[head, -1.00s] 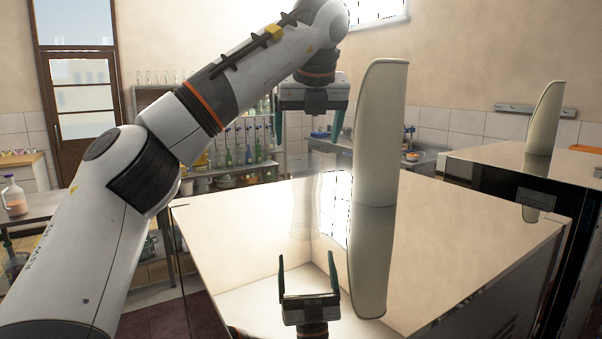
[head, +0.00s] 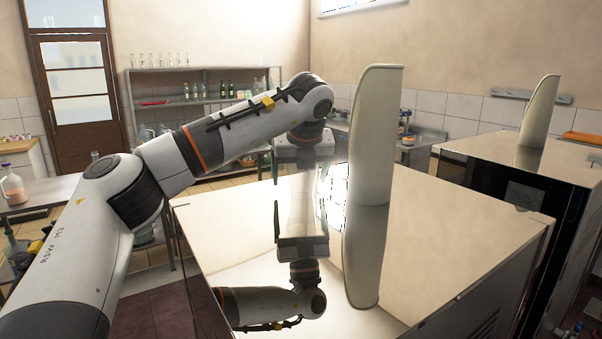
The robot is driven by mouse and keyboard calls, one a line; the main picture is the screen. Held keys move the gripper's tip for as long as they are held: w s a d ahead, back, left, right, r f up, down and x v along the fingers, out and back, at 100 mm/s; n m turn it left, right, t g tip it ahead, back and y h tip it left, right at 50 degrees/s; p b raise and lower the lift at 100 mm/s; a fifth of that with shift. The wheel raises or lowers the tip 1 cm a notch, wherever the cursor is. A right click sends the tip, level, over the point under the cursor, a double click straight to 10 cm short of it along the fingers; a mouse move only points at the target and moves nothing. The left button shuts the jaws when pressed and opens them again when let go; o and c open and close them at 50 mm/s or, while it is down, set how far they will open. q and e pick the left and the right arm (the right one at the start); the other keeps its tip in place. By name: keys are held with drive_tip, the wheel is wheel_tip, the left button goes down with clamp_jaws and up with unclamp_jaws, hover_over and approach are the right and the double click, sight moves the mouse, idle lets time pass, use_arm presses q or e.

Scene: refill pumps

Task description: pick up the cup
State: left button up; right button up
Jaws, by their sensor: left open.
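The cup (head: 308,187) is clear and very faint, so its outline is hard to make out. It appears to stand upright on the shiny counter top (head: 440,240), just left of the tall cream pump (head: 374,135). My left gripper (head: 304,178) points down at the cup's place, with its fingers spread. One dark green finger shows on the left; the other side is hard to see. I cannot tell whether the fingers touch the cup. The counter mirrors the gripper and arm below. My right gripper is out of view.
The cream pump stands close to the right of my left gripper. A second pump (head: 539,110) stands on another cabinet at the right. Shelves with bottles (head: 228,90) are at the back left. The counter's right part is bare.

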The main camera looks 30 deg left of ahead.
use_arm(q)
drive_tip(key=shift+d, duration=0.2)
drive_tip(key=c, duration=1)
drive_tip(key=shift+r, duration=0.1)
